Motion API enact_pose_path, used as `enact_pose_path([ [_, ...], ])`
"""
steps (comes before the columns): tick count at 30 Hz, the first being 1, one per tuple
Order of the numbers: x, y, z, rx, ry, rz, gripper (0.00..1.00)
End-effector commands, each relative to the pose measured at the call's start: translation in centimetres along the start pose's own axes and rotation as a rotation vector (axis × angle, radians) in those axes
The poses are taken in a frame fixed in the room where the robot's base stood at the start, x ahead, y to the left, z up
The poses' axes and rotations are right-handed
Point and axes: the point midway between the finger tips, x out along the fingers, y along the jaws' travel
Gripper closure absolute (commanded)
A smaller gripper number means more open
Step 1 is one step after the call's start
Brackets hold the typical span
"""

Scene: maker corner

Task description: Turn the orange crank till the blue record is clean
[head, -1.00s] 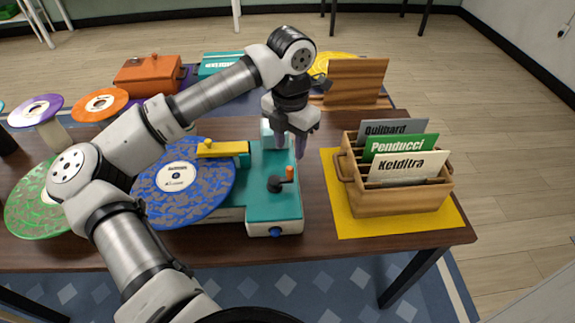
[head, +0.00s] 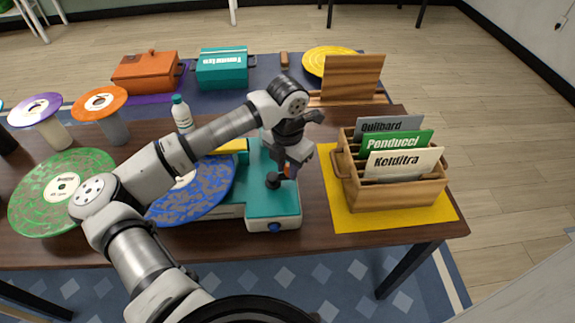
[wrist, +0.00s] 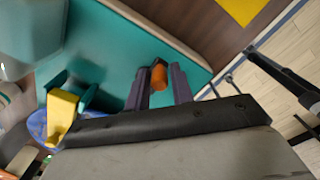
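The blue record (head: 212,190), with grey patches of dirt and a pale label, lies on the teal and white cleaning machine (head: 270,204). My arm hides part of it; a blue sliver also shows in the wrist view (wrist: 38,125). The orange crank handle (head: 287,171) stands on a dark hub (head: 273,181) at the machine's right side. My gripper (head: 292,167) is lowered over it. In the wrist view the orange handle (wrist: 159,76) sits between my two fingers (wrist: 162,88); whether they press on it cannot be told. A yellow arm (wrist: 62,112) reaches over the record.
A wooden crate (head: 395,198) with labelled sleeves stands on a yellow mat (head: 385,222) to the right. A green record (head: 62,205) is at the left. A white bottle (head: 182,116), an orange box (head: 146,75) and a teal box (head: 221,70) stand behind.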

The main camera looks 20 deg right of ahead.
Motion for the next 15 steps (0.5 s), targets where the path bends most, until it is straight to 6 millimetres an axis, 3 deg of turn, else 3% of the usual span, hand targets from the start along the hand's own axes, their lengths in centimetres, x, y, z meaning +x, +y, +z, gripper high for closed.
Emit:
enact_pose_path([
  [1, -0.02, 0.01, 0.00, 0.000, 0.000, 0.000, 0.83],
  [5, -0.03, 0.01, 0.00, 0.000, 0.000, 0.000, 1.00],
  [15, 0.21, -0.06, -0.10, 0.035, 0.000, 0.002, 1.00],
])
